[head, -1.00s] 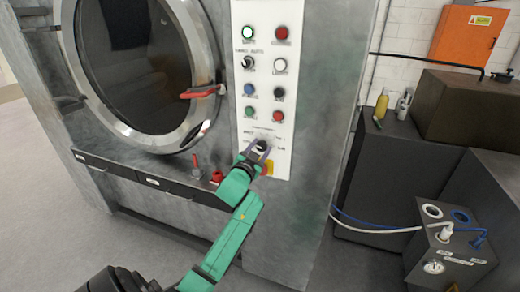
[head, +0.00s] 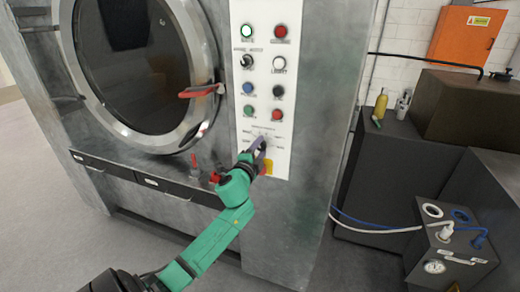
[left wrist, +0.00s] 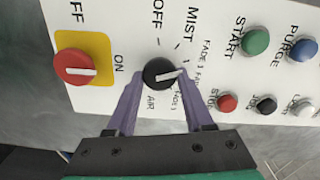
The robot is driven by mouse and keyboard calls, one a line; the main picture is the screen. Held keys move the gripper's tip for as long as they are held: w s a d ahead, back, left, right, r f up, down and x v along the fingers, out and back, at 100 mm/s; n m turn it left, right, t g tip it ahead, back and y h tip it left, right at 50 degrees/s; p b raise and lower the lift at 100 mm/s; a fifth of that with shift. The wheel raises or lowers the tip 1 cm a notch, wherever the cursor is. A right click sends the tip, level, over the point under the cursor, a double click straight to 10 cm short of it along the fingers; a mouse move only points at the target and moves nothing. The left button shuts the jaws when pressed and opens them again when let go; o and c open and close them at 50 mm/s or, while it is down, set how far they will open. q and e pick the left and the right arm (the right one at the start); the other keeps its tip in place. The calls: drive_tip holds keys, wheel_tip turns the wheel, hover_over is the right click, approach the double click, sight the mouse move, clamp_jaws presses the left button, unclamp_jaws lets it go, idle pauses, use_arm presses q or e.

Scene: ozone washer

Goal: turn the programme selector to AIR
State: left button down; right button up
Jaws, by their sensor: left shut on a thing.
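The programme selector is a round black knob (left wrist: 158,73) with a white pointer line, low on the white control panel. In the left wrist view OFF and MIST are printed above it, small range labels to its right and AIR below it. Its pointer faces right and slightly up, toward the small labels, not at AIR. My left gripper (left wrist: 158,88) has its two purple fingers on either side of the knob, shut on it. In the head view the left gripper (head: 257,155) is at the panel's lower part and mostly hides the knob. My right gripper is not in view.
A red switch on a yellow plate (left wrist: 75,67) sits close beside the selector. Several push buttons, including the green START button (left wrist: 256,42), are on the same panel (head: 242,100). A red-handled door lever (head: 200,91) sticks out left of the panel.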

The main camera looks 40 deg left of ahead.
use_arm(q)
drive_tip(key=m, duration=0.6)
drive_tip(key=shift+f, duration=0.15)
drive_tip(key=m, duration=0.6)
drive_tip(key=shift+a+p, duration=0.1)
drive_tip(key=shift+p, duration=0.3)
drive_tip(key=m+p, duration=0.1)
drive_tip(key=m, duration=0.5)
drive_tip(key=shift+s+a+p, duration=0.1)
drive_tip(key=shift+p, duration=0.25)
drive_tip(key=m+p, duration=0.2)
drive_tip(key=m, duration=0.4)
drive_tip(key=shift+a, duration=0.1)
drive_tip(key=shift+f, duration=0.1)
drive_tip(key=shift+c, duration=1.6)
unclamp_jaws()
drive_tip(key=shift+s, duration=0.1)
